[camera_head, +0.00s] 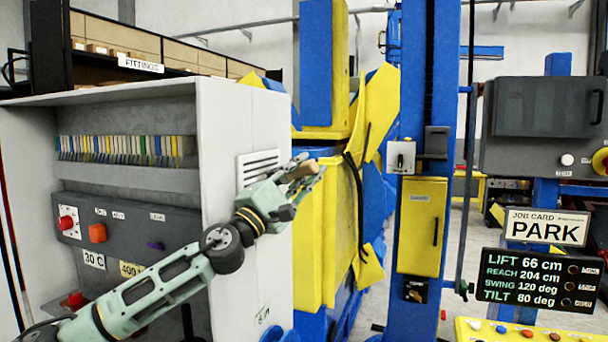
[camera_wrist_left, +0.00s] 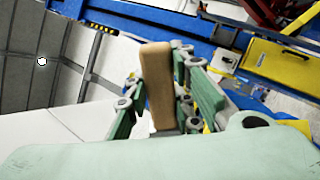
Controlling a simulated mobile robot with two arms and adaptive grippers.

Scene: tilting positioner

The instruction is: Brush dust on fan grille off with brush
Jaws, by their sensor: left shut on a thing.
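The fan grille (camera_head: 256,165) is a white slotted panel on the right side wall of the grey cabinet (camera_head: 245,120). No dust can be made out on it at this size. My left gripper (camera_head: 303,172) is just right of the grille, its arm crossing in front of the cabinet. It is shut on the brush, whose brown wooden body (camera_head: 300,170) shows between the fingers. In the left wrist view the brown brush (camera_wrist_left: 157,85) stands between the green fingers; its bristles cannot be made out. Whether the brush touches the grille cannot be told. My right gripper is not in view.
A yellow and blue machine (camera_head: 310,240) stands close behind and right of my gripper. A blue column (camera_head: 415,265) with a yellow box (camera_head: 422,225) is further right. A display (camera_head: 538,281) reads lift, reach, swing and tilt. The cabinet's front has switches and knobs.

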